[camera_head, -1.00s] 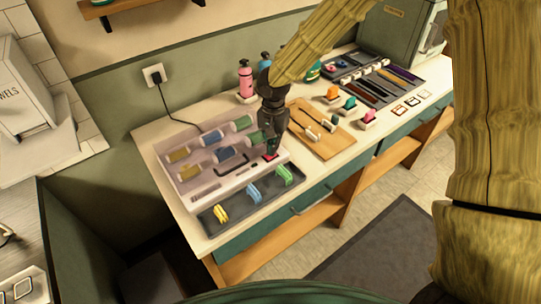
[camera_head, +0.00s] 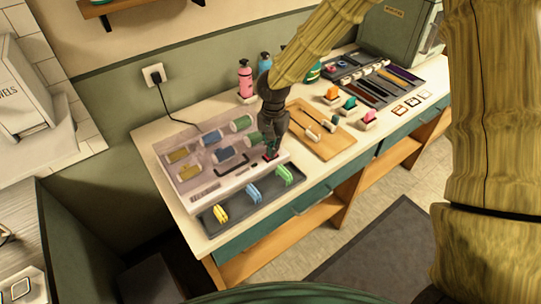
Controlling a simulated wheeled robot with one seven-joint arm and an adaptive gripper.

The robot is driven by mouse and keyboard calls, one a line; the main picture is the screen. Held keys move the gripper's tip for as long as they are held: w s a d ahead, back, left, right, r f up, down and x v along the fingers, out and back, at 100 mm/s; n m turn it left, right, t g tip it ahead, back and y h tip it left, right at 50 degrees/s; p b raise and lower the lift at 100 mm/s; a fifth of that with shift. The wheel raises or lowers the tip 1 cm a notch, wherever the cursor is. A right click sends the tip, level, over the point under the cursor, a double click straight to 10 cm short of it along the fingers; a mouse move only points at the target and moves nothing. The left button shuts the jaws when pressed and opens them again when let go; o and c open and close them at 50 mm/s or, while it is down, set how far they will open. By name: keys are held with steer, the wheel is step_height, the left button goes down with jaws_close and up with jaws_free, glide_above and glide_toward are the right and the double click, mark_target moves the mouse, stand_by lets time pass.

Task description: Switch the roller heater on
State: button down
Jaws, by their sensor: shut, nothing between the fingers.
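The roller heater (camera_head: 188,200) is a pale box at the left end of the counter. My gripper (camera_head: 271,151) is shut and empty, pointing down at this corner. Its tips are right at the switch and partly cover it. I cannot tell whether they touch it or which way the switch is set.
A dark tray (camera_head: 235,213) with yellow, blue and green clips lies in front of the heater. A wooden board (camera_head: 320,140) with brushes lies to the right. Bottles (camera_head: 245,80) stand behind. A cord runs from the heater to a wall socket (camera_head: 154,75).

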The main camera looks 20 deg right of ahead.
steer(key=shift+r+p, duration=2.45)
steer(key=shift+r, duration=1)
